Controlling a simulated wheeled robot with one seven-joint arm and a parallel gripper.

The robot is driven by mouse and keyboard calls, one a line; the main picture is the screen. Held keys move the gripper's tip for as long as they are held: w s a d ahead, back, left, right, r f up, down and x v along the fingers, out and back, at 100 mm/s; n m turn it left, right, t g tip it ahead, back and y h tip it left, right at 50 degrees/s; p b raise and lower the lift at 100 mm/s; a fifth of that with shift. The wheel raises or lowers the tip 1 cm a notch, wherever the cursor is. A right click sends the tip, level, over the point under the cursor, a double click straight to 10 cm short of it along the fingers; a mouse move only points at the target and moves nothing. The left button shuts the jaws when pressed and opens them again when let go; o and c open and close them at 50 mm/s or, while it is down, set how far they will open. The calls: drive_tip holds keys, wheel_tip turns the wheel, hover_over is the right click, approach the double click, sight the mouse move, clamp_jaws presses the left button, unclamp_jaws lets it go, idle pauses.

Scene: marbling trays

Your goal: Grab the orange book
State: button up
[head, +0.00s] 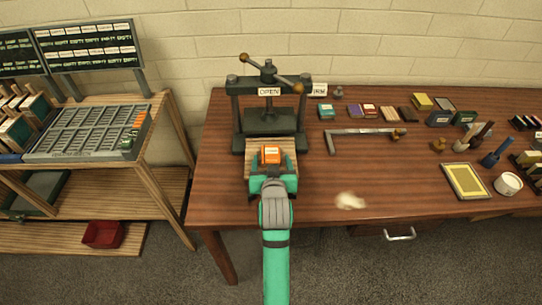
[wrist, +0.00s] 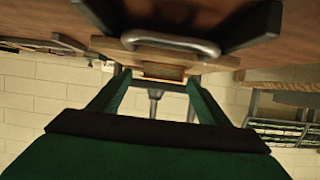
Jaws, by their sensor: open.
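The small orange book (head: 271,155) with a pale label lies on a light wooden board (head: 285,146) in front of the black press (head: 268,118). My gripper (head: 272,169) is open at the near side of the book, with its green jaws spread to the left and right. In the wrist view, the two fingers of my gripper (wrist: 158,80) stand apart, and a small orange-brown edge, likely the book (wrist: 163,71), shows between their tips. I cannot tell whether a finger touches it.
The press bears a sign reading OPEN. Several small books and blocks lie at the back right of the table (head: 230,190), beside a metal square (head: 362,131). A type-case shelf (head: 45,156) is left.

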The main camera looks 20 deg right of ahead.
drive_tip(key=shift+x, duration=1)
drive_tip(key=shift+a, duration=0.1)
drive_tip(key=c, duration=1.2)
drive_tip(key=shift+o, duration=0.2)
drive_tip(key=shift+r, duration=0.15)
